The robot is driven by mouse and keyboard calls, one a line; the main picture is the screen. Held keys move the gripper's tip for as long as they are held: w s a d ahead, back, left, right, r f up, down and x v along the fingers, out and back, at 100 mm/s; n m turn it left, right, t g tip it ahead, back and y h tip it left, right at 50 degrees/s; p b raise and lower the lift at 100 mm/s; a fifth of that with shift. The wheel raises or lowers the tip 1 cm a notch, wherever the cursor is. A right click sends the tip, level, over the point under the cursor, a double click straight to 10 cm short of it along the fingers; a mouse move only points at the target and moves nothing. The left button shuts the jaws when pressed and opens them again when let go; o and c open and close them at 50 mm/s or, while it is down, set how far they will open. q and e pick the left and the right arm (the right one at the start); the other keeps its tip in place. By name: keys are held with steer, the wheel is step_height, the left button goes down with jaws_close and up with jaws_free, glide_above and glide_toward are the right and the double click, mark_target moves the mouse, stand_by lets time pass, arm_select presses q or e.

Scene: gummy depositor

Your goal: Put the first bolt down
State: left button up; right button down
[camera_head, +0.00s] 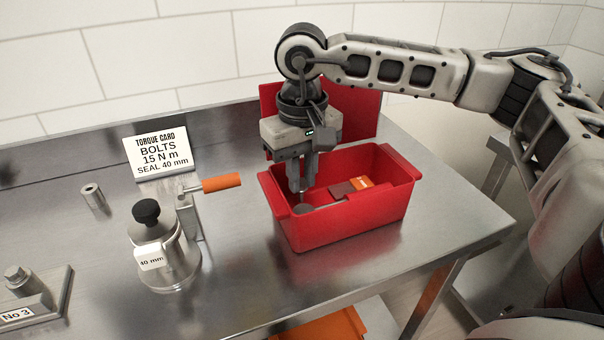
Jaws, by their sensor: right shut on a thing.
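My right gripper (302,186) points straight down inside the red bin (345,228), near its left end. It is shut on a small, slim metal piece, probably the bolt, which is mostly hidden by the fingers. A grey round shape (303,209) shows right below the fingertips; I cannot tell whether it is the bolt's head or a separate thing in the bin. Another hex-headed bolt (15,274) stands on the block marked No 3 (32,312) at the left front. My left gripper is not in view.
The bin also holds an orange-and-red item (361,183). Left of it stand a metal pot (170,262) with a black knob, an orange-handled crank (222,183), a small metal cylinder (94,198) and a torque card (158,152). The steel table (80,245) is bare between them.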

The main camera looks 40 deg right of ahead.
mark_target(302, 183)
steer(key=shift+f, duration=0.3)
steer(key=shift+f+b, duration=0.65)
steer(key=shift+b, duration=0.05)
steer(key=c, duration=1.3)
jaws_free()
steer(key=shift+r, duration=0.1)
steer(key=shift+c, duration=0.2)
step_height(302, 183, up, 13)
steer(key=p, duration=0.1)
steer(key=shift+s+r, duration=0.1)
